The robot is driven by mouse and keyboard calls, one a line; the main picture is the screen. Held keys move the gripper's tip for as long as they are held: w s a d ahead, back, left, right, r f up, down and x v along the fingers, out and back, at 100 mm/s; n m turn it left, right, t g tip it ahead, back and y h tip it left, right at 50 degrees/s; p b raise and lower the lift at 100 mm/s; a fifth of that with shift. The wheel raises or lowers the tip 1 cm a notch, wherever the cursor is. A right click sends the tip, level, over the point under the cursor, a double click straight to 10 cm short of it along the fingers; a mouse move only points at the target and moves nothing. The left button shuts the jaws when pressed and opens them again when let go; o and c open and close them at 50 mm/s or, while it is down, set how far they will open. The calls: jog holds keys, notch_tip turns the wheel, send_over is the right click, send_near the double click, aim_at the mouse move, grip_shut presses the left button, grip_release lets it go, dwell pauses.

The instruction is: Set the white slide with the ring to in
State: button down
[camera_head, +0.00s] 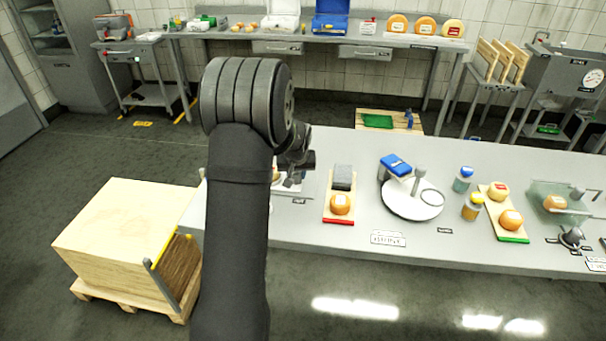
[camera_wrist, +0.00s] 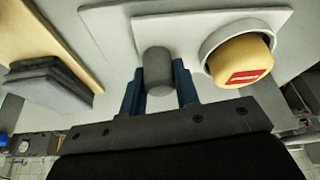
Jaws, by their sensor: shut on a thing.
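The white slide (camera_wrist: 185,22) lies flat on the bench, with a white ring (camera_wrist: 212,42) and an upright grey knob (camera_wrist: 157,66) on it. A small yellow cheese (camera_wrist: 240,60) with a red label sits inside the ring. My gripper (camera_wrist: 158,80) is shut on the grey knob, one blue finger on each side. In the head view my gripper (camera_head: 296,160) is over the left part of the bench. My arm hides most of the slide (camera_head: 291,187) there, so its position along its travel cannot be told.
A wooden board (camera_head: 339,217) with a grey block and an orange cheese lies right of the slide. Further right are a round white turntable (camera_head: 405,207), two bottles, another cheese board (camera_head: 496,203) and a clear cover. A wooden block on a pallet (camera_head: 122,227) stands left of the bench.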

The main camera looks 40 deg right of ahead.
jog(key=w+a, duration=0.6)
jog(key=shift+w+a, duration=0.3)
jog(key=c, duration=1.2)
grip_release()
jog(key=shift+w+a, duration=0.1)
jog(key=shift+o, duration=0.5)
jog(key=shift+s+r, duration=0.2)
jog(key=shift+r, duration=0.1)
jog(key=v, duration=1.6)
jog(key=shift+s+r, duration=0.2)
jog(key=shift+r, duration=0.1)
jog(key=shift+a+f, duration=0.1)
jog(key=shift+f, duration=0.05)
jog(key=x, duration=1.7)
jog(key=shift+w, duration=0.1)
